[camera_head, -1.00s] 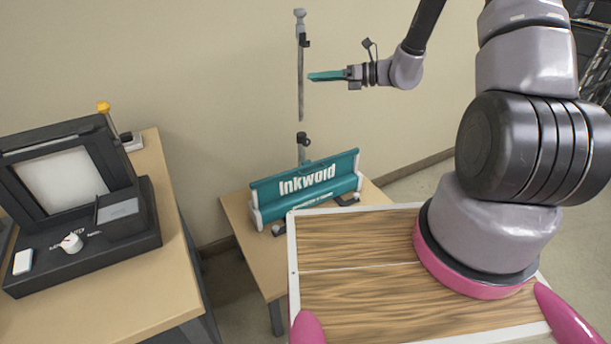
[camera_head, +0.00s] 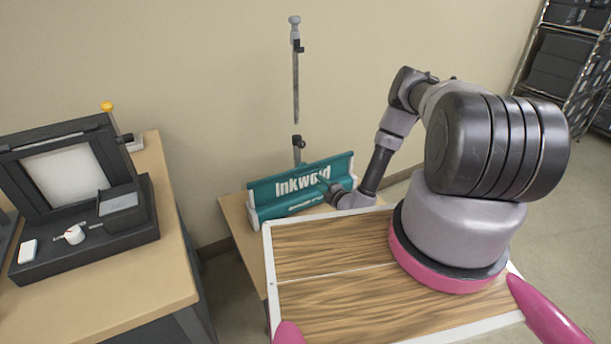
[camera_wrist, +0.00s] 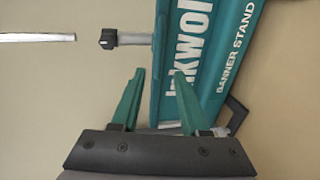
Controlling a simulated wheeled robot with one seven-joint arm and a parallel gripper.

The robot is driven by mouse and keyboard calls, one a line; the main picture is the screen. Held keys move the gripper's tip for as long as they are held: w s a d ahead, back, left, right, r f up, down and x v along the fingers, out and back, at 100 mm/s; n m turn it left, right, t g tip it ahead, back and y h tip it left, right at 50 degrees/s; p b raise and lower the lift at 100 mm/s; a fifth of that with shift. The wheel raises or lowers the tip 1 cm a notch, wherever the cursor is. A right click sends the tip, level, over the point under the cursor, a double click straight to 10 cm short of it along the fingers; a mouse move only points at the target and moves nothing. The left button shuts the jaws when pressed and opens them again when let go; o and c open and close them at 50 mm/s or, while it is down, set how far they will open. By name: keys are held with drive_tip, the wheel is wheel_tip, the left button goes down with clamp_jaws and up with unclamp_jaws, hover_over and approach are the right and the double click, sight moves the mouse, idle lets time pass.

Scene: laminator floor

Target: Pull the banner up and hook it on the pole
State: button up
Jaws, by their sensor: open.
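The teal banner (camera_head: 275,190), lettered "Inkwold", shows low in its white-ended stand on a small wooden table. In the wrist view the banner (camera_wrist: 220,60) runs up the middle right, with "BANNER STAND" below the large letters. The pole (camera_head: 296,75) rises behind it, with a grey cap at the top and dark clamps at two heights. In the wrist view a dark clamp knob (camera_wrist: 109,39) is left of the banner. My gripper (camera_head: 326,182) is in front of the banner's right half. Its teal fingers (camera_wrist: 157,80) are apart, with the banner's edge behind the gap. I cannot tell if they touch it.
A black laminator-like machine (camera_head: 80,195) with a white panel and dial stands on a wooden table (camera_head: 120,275) at the left. A wire shelf (camera_head: 560,70) with dark boxes is at the far right. The wall around the upper pole is clear.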

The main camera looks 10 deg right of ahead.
sight(308, 173)
drive_tip(key=x, duration=1)
drive_tip(key=shift+w+a+r, duration=0.1)
drive_tip(key=shift+w, duration=0.15)
drive_tip(key=shift+c, duration=0.3)
clamp_jaws()
idle(0.7)
